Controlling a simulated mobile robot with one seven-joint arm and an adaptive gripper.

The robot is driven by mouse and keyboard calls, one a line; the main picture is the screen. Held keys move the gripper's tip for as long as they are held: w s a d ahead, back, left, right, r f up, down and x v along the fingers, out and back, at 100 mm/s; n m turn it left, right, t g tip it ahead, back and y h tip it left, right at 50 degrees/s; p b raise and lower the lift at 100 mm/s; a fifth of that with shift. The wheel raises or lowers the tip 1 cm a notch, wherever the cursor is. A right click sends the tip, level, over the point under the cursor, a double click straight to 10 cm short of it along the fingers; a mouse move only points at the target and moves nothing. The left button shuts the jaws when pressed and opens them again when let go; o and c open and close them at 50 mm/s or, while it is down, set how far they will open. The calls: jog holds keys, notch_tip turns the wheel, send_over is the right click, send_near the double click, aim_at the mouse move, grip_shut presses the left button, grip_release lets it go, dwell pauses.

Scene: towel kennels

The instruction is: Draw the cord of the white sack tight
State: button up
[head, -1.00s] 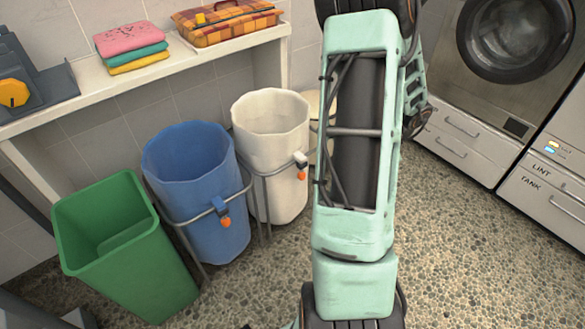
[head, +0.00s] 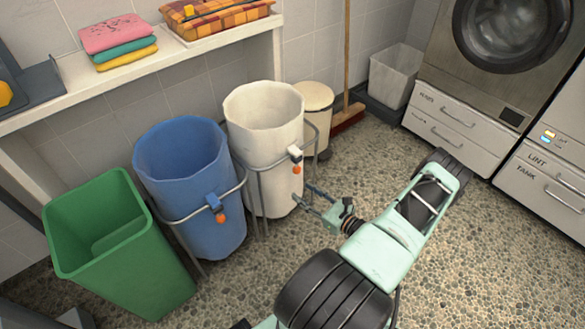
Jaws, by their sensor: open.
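The white sack (head: 262,135) stands upright with its mouth wide open, held in a grey metal ring stand (head: 309,139). At its front right rim side hangs a cord lock (head: 295,152) with an orange ball (head: 297,169) below it. My gripper (head: 301,192) is open, with its two fingers spread and pointing left toward the lower right side of the sack. It appears below the orange ball in the picture. I cannot tell whether a fingertip touches the sack or stand. No cord shows between the fingers.
A blue sack (head: 185,185) in a similar stand and a green bin (head: 115,270) stand left of the white sack. A cream lidded bin (head: 316,97) and a broom (head: 347,112) are behind it. A shelf (head: 130,80) runs above. Pebbled floor lies open to the right.

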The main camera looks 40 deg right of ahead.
aim_at(299, 172)
jog(key=w+d+m+h+b, duration=0.1)
jog(key=w, duration=0.2)
jog(key=w+d+m+t+h, duration=0.1)
jog(key=w, duration=0.3)
jog(key=w+d+m+h+b, duration=0.1)
jog(key=w+d+h, duration=0.1)
jog(key=w, duration=0.2)
jog(key=shift+w+d+f+b, duration=0.1)
jog(key=shift+w+f+b, duration=0.2)
jog(key=shift+f, duration=0.1)
jog(key=shift+s, duration=0.1)
jog(key=shift+c, duration=0.5)
grip_shut()
